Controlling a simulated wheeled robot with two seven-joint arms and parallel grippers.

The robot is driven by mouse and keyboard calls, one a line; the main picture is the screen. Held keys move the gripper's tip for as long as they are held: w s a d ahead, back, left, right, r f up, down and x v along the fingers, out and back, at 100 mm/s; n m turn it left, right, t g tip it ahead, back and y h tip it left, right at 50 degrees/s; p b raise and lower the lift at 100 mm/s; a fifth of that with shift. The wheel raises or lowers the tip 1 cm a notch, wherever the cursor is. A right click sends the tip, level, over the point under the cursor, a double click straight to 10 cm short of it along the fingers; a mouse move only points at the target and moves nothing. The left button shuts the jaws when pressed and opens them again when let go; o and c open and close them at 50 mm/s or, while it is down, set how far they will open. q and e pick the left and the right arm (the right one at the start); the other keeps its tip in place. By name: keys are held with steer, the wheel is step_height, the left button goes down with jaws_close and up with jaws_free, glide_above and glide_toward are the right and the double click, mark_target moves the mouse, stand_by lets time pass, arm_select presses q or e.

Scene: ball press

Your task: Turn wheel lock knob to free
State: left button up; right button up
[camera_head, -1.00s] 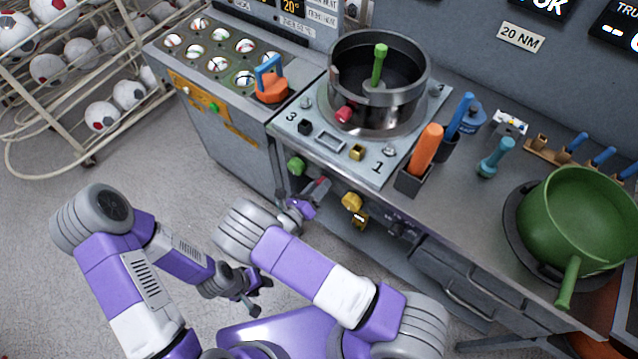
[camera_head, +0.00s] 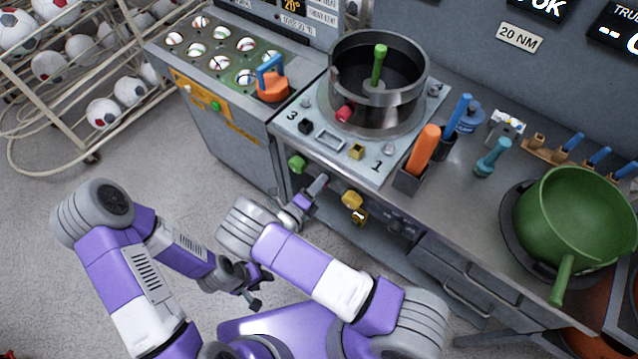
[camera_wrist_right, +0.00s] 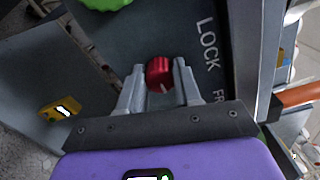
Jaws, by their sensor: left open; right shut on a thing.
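The red wheel lock knob (camera_wrist_right: 159,73) sits on a dark panel in the right wrist view, with a small pale mark on its lower edge. White lettering LOCK (camera_wrist_right: 208,45) and a partly hidden FR... stand to its right. My right gripper (camera_wrist_right: 159,82) is shut on the red knob, one finger on each side. In the head view my right gripper (camera_head: 316,187) is at the bench's front face, where the knob itself is hidden. My left gripper (camera_head: 256,290) is open and empty, low over the floor and away from the bench.
A green knob (camera_head: 297,163) and a yellow part (camera_head: 352,201) sit on the front face near my right gripper. Above are the press pot (camera_head: 378,105), an orange handle (camera_head: 424,148) and a green pan (camera_head: 575,225).

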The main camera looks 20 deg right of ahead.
stand_by(0.4)
steer(key=o, duration=1)
steer(key=shift+o, duration=0.2)
